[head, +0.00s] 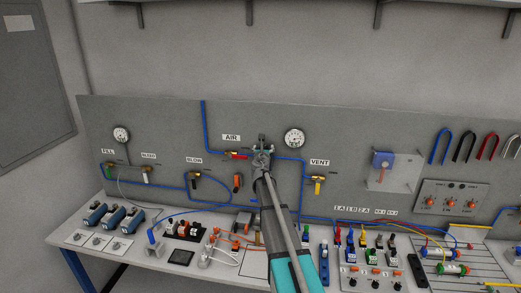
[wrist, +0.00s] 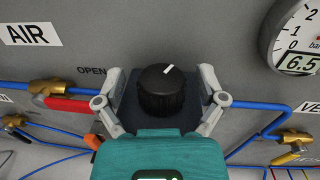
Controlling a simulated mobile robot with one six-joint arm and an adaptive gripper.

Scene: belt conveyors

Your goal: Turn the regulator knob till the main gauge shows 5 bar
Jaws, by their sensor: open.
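The black ribbed regulator knob (wrist: 163,95) sits in the middle of the wrist view, with a white mark on its top pointing up and slightly right. My gripper (wrist: 160,78) is open, with one finger on each side of the knob and a gap visible to each. The main gauge (wrist: 296,40) is cut off at the upper right; its digital readout shows 6.5, and its needle is out of view. In the head view the gauge (head: 294,139) hangs on the panel just right of my gripper (head: 262,152), which hides the knob there.
The AIR valve with its red lever (wrist: 68,103) is close left of my gripper. The VENT valve (wrist: 292,140) is at lower right. Blue tubing (head: 204,125) runs along the panel. The bench below carries many fittings and a small gauge (head: 121,134) hangs at left.

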